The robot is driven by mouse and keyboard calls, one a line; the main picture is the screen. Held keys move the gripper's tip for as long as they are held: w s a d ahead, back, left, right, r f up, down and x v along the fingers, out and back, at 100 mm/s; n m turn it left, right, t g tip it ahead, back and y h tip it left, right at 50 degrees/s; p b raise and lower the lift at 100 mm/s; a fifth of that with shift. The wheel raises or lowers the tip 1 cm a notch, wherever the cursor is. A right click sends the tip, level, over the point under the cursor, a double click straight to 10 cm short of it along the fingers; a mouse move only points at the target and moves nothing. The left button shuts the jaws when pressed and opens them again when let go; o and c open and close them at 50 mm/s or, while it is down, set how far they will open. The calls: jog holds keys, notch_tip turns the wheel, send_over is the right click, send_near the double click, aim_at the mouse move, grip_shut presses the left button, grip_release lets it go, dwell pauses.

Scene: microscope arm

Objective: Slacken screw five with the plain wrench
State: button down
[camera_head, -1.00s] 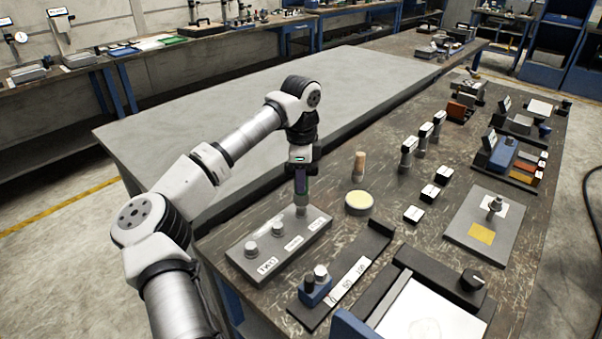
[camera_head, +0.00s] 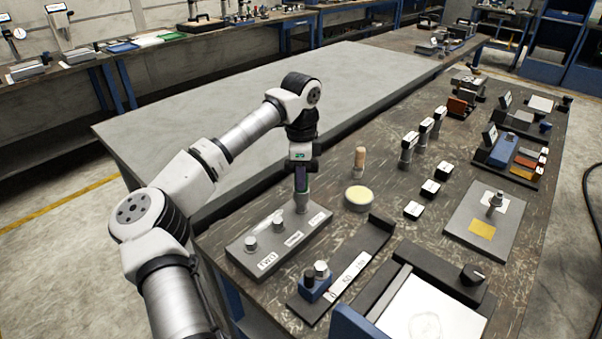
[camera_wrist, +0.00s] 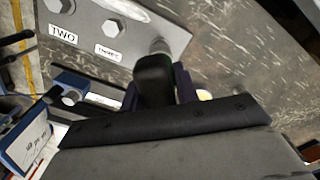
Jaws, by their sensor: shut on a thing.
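My gripper (camera_head: 301,190) points down over the right end of a grey screw plate (camera_head: 236,252). In the wrist view its purple fingers (camera_wrist: 158,92) are shut on a black tool (camera_wrist: 154,76), which I take for the plain wrench. The tool's lower end meets a grey round part at the plate's third screw position; the screw is hidden there. Two other screws stand free, the left one (camera_head: 250,243) and the middle one (camera_head: 278,225). The wrist view reads TWO at the left screw and apparently THREE at the middle one. The third label (camera_head: 317,217) is unreadable, so I cannot confirm five.
A dark tray with a blue block (camera_head: 315,289) lies in front of the plate. A yellow-topped round dish (camera_head: 359,197) and a wooden-handled tool (camera_head: 359,162) stand close to the right. Several small black blocks and upright pieces (camera_head: 408,148) stand farther right. The grey table behind is clear.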

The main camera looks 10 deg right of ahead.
jog(key=shift+f+b, duration=1.05)
jog(key=shift+f, duration=0.45)
dwell(0.5)
jog(key=n, duration=0.4)
jog(key=shift+b, duration=0.35)
jog(key=n+b, duration=0.1)
jog(key=n, duration=0.3)
jog(key=shift+r, duration=0.1)
